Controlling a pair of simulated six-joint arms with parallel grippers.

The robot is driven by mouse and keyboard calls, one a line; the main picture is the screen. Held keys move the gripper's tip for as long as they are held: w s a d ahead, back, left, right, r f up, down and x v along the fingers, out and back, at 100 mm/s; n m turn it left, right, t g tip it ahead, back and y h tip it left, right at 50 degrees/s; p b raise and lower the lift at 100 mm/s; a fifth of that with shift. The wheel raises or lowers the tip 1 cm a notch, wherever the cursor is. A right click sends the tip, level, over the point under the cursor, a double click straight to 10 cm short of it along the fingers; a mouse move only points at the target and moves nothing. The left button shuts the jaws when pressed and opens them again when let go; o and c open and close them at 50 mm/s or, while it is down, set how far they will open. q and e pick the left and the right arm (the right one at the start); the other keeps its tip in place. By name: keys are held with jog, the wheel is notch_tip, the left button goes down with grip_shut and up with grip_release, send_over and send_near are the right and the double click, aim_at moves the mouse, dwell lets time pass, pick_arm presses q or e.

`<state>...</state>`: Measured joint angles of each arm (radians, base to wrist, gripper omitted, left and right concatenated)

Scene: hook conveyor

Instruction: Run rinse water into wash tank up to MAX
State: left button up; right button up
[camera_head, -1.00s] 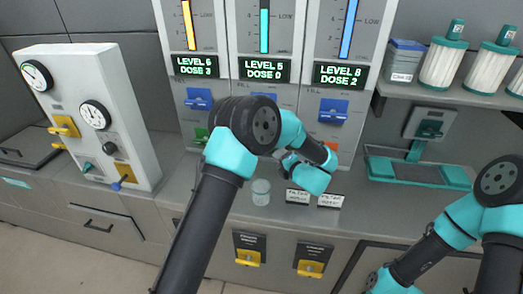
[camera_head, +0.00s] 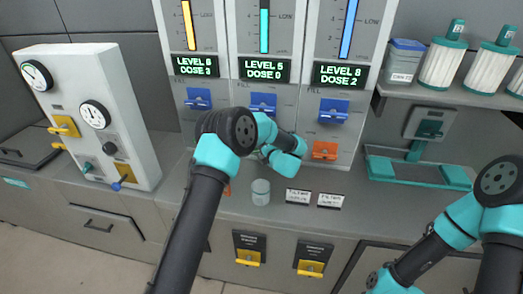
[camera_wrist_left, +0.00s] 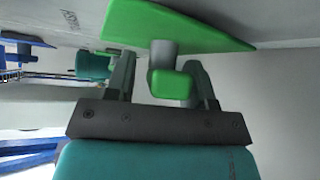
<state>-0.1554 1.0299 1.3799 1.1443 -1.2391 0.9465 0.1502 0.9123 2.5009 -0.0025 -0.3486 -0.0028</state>
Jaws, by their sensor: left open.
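In the left wrist view my left gripper (camera_wrist_left: 161,76) is open, its two fingers on either side of a green knob (camera_wrist_left: 172,84) that sticks out from a green plate (camera_wrist_left: 180,27). I cannot tell whether the fingers touch the knob. In the head view my left arm covers this gripper and the green part, in front of the left and middle dispenser columns. The columns show a yellow level (camera_head: 188,22), a teal level (camera_head: 264,28) and a blue level (camera_head: 349,28). My right gripper is outside the views. I cannot identify the wash tank or a MAX mark.
A white gauge panel (camera_head: 135,145) with yellow handles stands at the left. A clear jar (camera_head: 261,192) and two label cards (camera_head: 299,197) (camera_head: 331,201) are on the counter. Blue levers (camera_head: 333,111) and an orange paddle (camera_head: 325,150) are on the columns. A teal stand (camera_head: 418,171) is at right.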

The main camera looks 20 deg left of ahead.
pick_arm(q)
jog(key=shift+c, duration=0.4)
grip_shut()
jog(key=shift+m+t+y, duration=0.6)
jog(key=shift+m+y, duration=0.6)
jog(key=shift+o, duration=0.4)
grip_release()
jog(key=shift+r, duration=0.15)
